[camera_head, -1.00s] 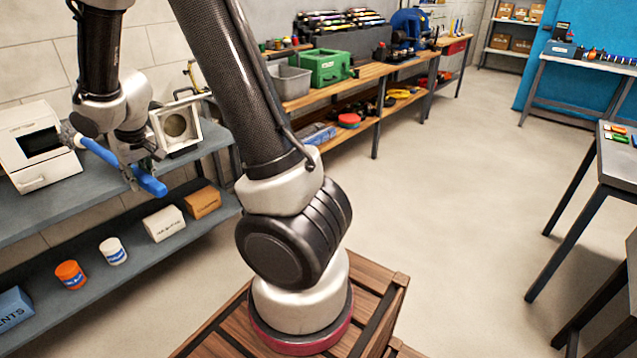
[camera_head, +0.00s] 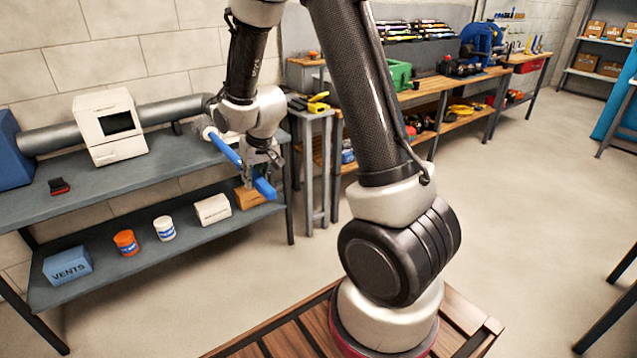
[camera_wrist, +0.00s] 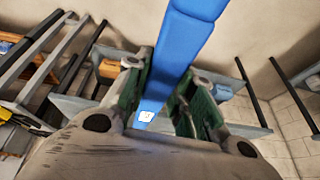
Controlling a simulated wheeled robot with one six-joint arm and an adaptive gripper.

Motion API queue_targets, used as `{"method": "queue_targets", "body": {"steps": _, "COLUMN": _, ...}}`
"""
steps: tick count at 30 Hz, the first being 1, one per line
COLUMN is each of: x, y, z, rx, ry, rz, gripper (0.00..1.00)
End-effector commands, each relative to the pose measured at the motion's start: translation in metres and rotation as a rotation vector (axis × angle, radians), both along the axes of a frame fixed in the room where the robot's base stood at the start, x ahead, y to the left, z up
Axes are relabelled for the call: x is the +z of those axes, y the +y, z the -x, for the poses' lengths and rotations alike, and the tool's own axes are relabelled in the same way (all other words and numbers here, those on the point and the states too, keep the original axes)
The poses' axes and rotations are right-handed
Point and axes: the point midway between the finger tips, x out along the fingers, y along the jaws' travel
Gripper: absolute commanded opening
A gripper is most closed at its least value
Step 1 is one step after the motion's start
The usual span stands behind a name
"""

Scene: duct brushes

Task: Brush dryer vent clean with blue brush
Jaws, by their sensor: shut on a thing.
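My gripper (camera_head: 262,162) is shut on the blue brush (camera_head: 226,148), above the right end of the grey shelf unit. The brush slants down to the right, with its pale round head (camera_head: 207,127) at the upper left and a thick blue end (camera_head: 264,187) at the lower right. In the wrist view the blue handle (camera_wrist: 180,45) runs between the green-sided fingers of my gripper (camera_wrist: 162,85). The square vent with a round opening is not visible now; my wrist covers that area.
A white box-shaped appliance (camera_head: 108,127) and a small red-and-black object (camera_head: 59,186) stand on the upper shelf (camera_head: 180,155). Jars and boxes, including a blue "VENTS" box (camera_head: 68,265), stand below. A small grey stand (camera_head: 315,165) is to the right. Open floor lies in front.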

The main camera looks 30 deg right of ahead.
Motion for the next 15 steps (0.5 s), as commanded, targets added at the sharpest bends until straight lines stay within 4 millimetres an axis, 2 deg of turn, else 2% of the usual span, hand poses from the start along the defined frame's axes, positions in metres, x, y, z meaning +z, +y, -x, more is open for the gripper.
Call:
{"method": "queue_targets", "body": {"steps": 2, "x": -0.014, "y": -0.003, "z": 0.004, "rx": -0.003, "ry": 0.003, "rz": -0.006, "gripper": 0.00}}
{"method": "queue_targets", "body": {"steps": 4, "x": -0.024, "y": -0.018, "z": 0.010, "rx": -0.009, "ry": 0.004, "rz": -0.001, "gripper": 0.00}}
{"method": "queue_targets", "body": {"steps": 10, "x": -0.040, "y": -0.097, "z": 0.044, "rx": -0.023, "ry": 0.016, "rz": 0.034, "gripper": 0.00}}
{"method": "queue_targets", "body": {"steps": 12, "x": -0.043, "y": -0.119, "z": 0.056, "rx": -0.022, "ry": 0.015, "rz": 0.040, "gripper": 0.00}}
{"method": "queue_targets", "body": {"steps": 15, "x": -0.042, "y": -0.140, "z": 0.067, "rx": -0.014, "ry": 0.005, "rz": 0.046, "gripper": 0.00}}
